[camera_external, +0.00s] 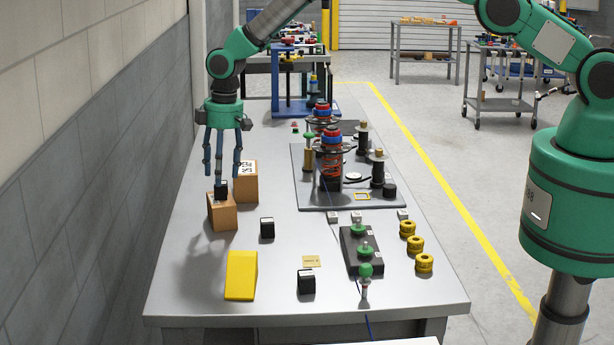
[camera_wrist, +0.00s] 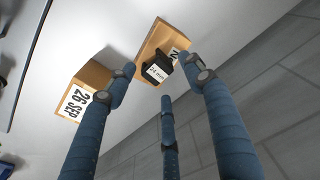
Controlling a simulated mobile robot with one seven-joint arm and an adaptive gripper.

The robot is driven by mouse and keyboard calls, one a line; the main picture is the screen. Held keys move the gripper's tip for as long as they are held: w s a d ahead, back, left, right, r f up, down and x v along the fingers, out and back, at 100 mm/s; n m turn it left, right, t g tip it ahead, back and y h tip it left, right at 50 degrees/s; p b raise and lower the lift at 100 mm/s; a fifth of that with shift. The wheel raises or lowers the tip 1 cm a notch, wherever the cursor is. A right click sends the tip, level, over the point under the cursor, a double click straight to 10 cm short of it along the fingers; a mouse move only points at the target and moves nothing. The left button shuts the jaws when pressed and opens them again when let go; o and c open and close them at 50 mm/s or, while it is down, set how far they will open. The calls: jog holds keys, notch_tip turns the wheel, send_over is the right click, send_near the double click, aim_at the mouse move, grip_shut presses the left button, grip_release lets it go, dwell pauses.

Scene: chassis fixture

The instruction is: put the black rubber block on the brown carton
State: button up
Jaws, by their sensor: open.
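A black rubber block (camera_external: 221,191) sits on top of a brown carton (camera_external: 222,214) at the table's left side. In the wrist view the black block (camera_wrist: 154,70) has a white label and rests on the carton (camera_wrist: 152,42). My gripper (camera_external: 221,172) has blue fingers and is directly above the block, pointing down. Its fingers are spread open around and above the block, and it holds nothing. In the wrist view the gripper (camera_wrist: 160,80) shows gaps between the side fingers and the block; whether the middle finger touches it I cannot tell.
A second brown carton (camera_external: 245,184) stands just behind; its label shows in the wrist view. Two more black blocks (camera_external: 267,228) (camera_external: 306,283) and a yellow wedge (camera_external: 241,275) are nearer the front. A grey plate (camera_external: 310,196) with spring assemblies lies right. The wall is close on the left.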

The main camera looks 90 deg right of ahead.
notch_tip(320, 180, up, 8)
jog(key=b, duration=0.1)
jog(key=shift+s, duration=0.35)
jog(key=shift+r, duration=0.1)
dwell(0.5)
notch_tip(320, 180, up, 19)
jog(key=t, duration=0.1)
send_over(224, 184)
jog(key=s+a, duration=0.7)
jog(key=a, duration=0.1)
jog(key=s+a+r+t, duration=0.1)
jog(key=s+a+r, duration=0.3)
jog(key=s+r, duration=0.3)
jog(key=s+a+r, duration=0.5)
jog(key=s+r, duration=0.2)
jog(key=s+a+r+t, duration=0.1)
jog(key=s+a+r, duration=0.2)
jog(key=s, duration=0.5)
jog(key=s+a+r, duration=0.3)
jog(key=s, duration=0.6)
jog(key=s+a+f, duration=0.1)
jog(key=s+a, duration=0.1)
jog(key=s, duration=0.7)
jog(key=s+a+f+t, duration=0.1)
jog(key=s+a, duration=0.1)
jog(key=s, duration=0.7)
jog(key=shift+a+f+n+t, duration=0.25)
jog(key=shift+a+n+t, duration=0.05)
